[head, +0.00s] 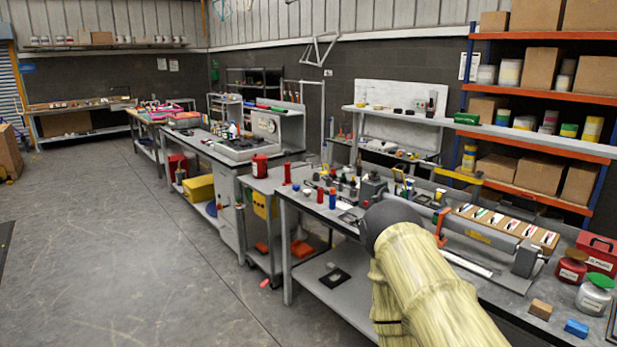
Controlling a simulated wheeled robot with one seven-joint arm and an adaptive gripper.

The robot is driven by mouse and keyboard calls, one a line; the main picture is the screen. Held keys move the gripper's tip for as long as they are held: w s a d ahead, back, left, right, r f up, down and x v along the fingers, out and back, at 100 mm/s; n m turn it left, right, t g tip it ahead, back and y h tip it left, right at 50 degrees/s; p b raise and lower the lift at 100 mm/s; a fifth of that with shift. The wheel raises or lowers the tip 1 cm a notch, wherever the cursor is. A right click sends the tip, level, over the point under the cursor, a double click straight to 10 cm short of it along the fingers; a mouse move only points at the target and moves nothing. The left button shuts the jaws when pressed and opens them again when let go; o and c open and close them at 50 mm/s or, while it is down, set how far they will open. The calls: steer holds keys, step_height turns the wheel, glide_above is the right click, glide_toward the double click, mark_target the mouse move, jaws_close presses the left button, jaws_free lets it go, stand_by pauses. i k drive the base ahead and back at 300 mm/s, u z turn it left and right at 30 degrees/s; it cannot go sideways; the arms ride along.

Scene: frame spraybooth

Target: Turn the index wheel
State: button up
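I cannot pick out the index wheel with certainty. A small grey block-like device (372,188) stands on the near workbench (345,222), just behind my arm, but whether it carries the wheel is too small to tell. My arm, in a pale yellow ribbed cover with a dark rounded end, reaches up from the lower right across the bench. My gripper is not visible. The arm hides part of the bench top behind it.
Red and white jars (594,295), a red box (598,254) and a blue block (577,328) sit at right.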

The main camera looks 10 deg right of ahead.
mark_target(374, 177)
steer(key=u, duration=0.8)
steer(key=i, duration=1.45)
steer(key=z, duration=0.35)
